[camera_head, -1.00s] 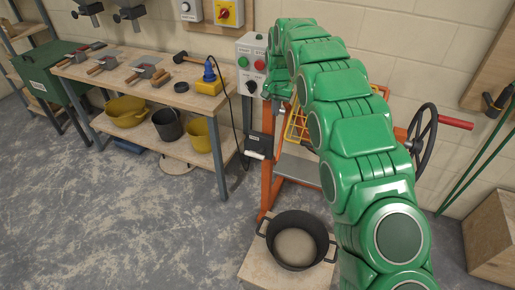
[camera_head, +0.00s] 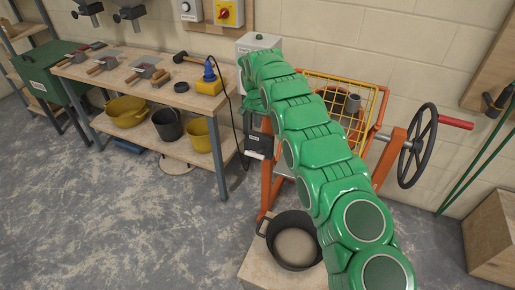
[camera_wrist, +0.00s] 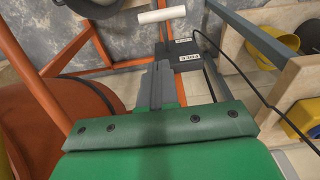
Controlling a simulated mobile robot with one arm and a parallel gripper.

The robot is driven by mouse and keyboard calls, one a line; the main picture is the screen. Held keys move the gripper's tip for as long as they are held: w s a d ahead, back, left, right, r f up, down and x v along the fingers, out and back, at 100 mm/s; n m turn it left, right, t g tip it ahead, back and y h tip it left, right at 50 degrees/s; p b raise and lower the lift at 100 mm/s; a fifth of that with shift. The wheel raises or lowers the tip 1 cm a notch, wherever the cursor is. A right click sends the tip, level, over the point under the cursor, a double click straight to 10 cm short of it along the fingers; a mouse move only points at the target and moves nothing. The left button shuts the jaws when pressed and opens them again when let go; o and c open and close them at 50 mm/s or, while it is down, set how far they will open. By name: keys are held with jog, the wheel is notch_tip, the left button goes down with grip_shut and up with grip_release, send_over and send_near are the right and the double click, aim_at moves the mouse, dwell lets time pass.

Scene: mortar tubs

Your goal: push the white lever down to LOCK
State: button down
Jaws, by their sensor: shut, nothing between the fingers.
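The white lever (camera_wrist: 162,15) is a white crossbar handle on a thin stem, in the wrist view at the top. It comes from a dark box (camera_wrist: 187,55) with two small white labels, too small to read surely. In the head view the box (camera_head: 259,144) is on the orange frame, with the white handle (camera_head: 254,155) low on its front. My gripper (camera_wrist: 160,66) is shut and empty. In the wrist view its fingertips are just below the box and lever stem; I cannot tell whether they touch.
The orange mixer frame (camera_head: 267,190) with a yellow guard grid (camera_head: 343,88) and a handwheel (camera_head: 417,145) stands to the right. A black tub (camera_head: 290,262) sits below on a board. A workbench (camera_head: 130,75) is on the left. A black cable (camera_wrist: 235,65) runs beside the box.

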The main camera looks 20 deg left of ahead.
jog(key=shift+f, duration=0.15)
send_over(257, 153)
notch_tip(257, 153, down, 10)
jog(key=shift+s+d+f, duration=0.15)
jog(key=shift+s+f, duration=0.2)
jog(key=shift+f, duration=0.5)
jog(key=shift+s+d+f, duration=0.15)
jog(key=shift+s+f, duration=0.15)
jog(key=shift+f, duration=0.5)
jog(key=shift+s, duration=0.1)
